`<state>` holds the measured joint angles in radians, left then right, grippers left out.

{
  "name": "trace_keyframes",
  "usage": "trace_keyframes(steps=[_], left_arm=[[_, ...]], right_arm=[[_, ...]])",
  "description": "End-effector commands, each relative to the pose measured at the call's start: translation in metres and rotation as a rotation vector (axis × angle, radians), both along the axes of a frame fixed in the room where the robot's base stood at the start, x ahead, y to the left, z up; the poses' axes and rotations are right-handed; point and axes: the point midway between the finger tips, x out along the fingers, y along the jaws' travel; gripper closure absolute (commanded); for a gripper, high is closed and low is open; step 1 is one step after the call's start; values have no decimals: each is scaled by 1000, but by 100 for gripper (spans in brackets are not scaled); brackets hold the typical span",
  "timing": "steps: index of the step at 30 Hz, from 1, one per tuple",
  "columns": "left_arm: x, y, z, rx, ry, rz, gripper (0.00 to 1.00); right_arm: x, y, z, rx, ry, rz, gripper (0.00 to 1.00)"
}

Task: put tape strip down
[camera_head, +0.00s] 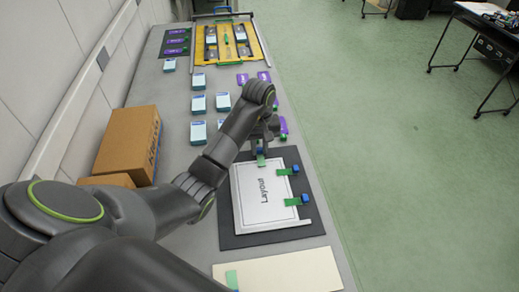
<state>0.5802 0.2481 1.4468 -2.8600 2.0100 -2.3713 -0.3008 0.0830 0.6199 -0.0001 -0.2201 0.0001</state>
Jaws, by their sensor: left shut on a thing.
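My left arm reaches in from the left over the bench. My left gripper (263,149) points down at the top edge of the white "Layout" sheet (250,210) and is shut on a green tape strip (261,161) with blue at its upper end. I cannot tell whether that strip touches the sheet. The sheet lies on a dark mat (229,240). Two more green strips with blue ends, an upper one (284,172) and a lower one (292,202), lie across its right edge. My right gripper is not in view.
Several pale blue-topped boxes (198,104) stand beyond my arm, with purple cards (264,76) to their right. A yellow tray (248,53) is at the far end. A cardboard box (130,140) stands by the wall. A cream board (290,272) with a green strip (232,280) lies at the front.

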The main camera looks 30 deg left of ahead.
Motion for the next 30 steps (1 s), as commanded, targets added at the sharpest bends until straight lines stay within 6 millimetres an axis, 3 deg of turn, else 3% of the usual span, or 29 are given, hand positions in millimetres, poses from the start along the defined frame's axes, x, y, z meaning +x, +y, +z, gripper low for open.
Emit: trace_keyframes(steps=[8, 9, 14, 23, 30], left_arm=[[0, 0, -4, 0, 0, 0, 90], [0, 0, -3, 0, 0, 0, 78], [0, 0, -2, 0, 0, 0, 59], [0, 0, -1, 0, 0, 0, 59], [0, 0, 10, 0, 0, 0, 59]], right_arm=[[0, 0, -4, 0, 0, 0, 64], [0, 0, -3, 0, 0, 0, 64], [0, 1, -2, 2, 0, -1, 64], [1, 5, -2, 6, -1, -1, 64], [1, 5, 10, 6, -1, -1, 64]])
